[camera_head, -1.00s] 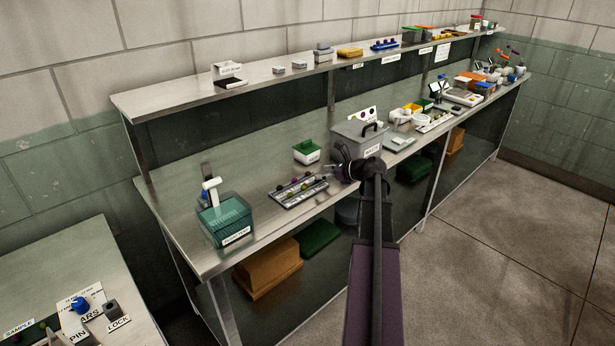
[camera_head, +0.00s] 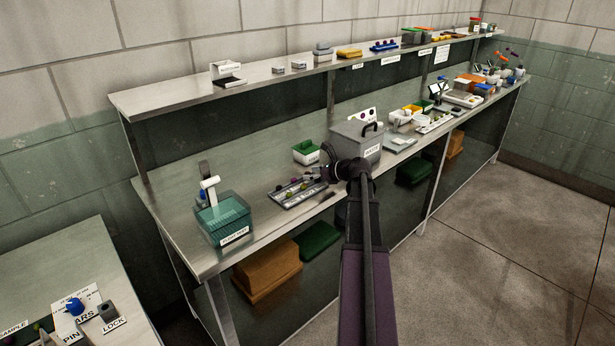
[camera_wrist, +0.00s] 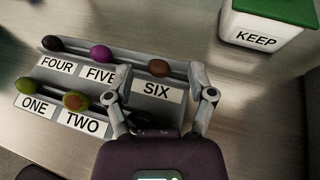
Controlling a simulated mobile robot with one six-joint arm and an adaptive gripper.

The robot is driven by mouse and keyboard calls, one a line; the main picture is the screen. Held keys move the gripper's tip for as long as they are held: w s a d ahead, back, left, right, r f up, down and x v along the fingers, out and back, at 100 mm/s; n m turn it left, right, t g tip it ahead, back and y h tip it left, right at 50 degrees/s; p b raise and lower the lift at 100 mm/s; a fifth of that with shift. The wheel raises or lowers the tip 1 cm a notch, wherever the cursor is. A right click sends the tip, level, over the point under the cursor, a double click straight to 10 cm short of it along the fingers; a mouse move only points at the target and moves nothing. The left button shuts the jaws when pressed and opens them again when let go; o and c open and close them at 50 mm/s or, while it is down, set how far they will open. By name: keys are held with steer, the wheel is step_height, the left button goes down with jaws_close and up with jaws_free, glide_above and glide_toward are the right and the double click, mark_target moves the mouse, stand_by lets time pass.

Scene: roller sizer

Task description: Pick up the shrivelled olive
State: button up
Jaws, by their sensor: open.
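A two-row grey rack (camera_wrist: 60,70) fills the left and middle of the wrist view, with labelled places. A dark olive (camera_wrist: 52,43) sits at FOUR, a purple one (camera_wrist: 100,54) at FIVE and a brown one (camera_wrist: 160,67) at SIX. A green olive (camera_wrist: 52,88) is at ONE and a green-brown one (camera_wrist: 75,100) at TWO. I cannot tell surely which is shrivelled. My gripper (camera_wrist: 160,78) is open and empty, its fingertips either side of the brown olive in the picture; height above it is unclear. The front right of the rack is hidden by my gripper.
A white box marked KEEP (camera_wrist: 257,35) with a green top stands behind right of the rack. A grey lidded bin (camera_head: 352,143) stands just right of my gripper. A teal container (camera_head: 224,220) is to the left. A shelf (camera_head: 270,77) runs above the bench's back.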

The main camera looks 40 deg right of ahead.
stand_by(0.4)
steer(key=c, duration=0.8)
steer(key=shift+r, duration=0.25)
step_height(320, 180, up, 3)
steer(key=p, duration=0.3)
steer(key=shift+r+p, duration=0.2)
steer(key=shift+p, duration=0.2)
steer(key=s+d, duration=0.2)
steer(key=s, duration=0.2)
steer(key=s+d, duration=0.3)
steer(key=s, duration=0.2)
steer(key=s+d+r+p, duration=0.1)
steer(key=s+d, duration=0.2)
steer(key=s, duration=0.1)
steer(key=shift+s+d+r, duration=0.1)
steer(key=shift+s+d, duration=0.15)
steer(key=shift+s, duration=0.05)
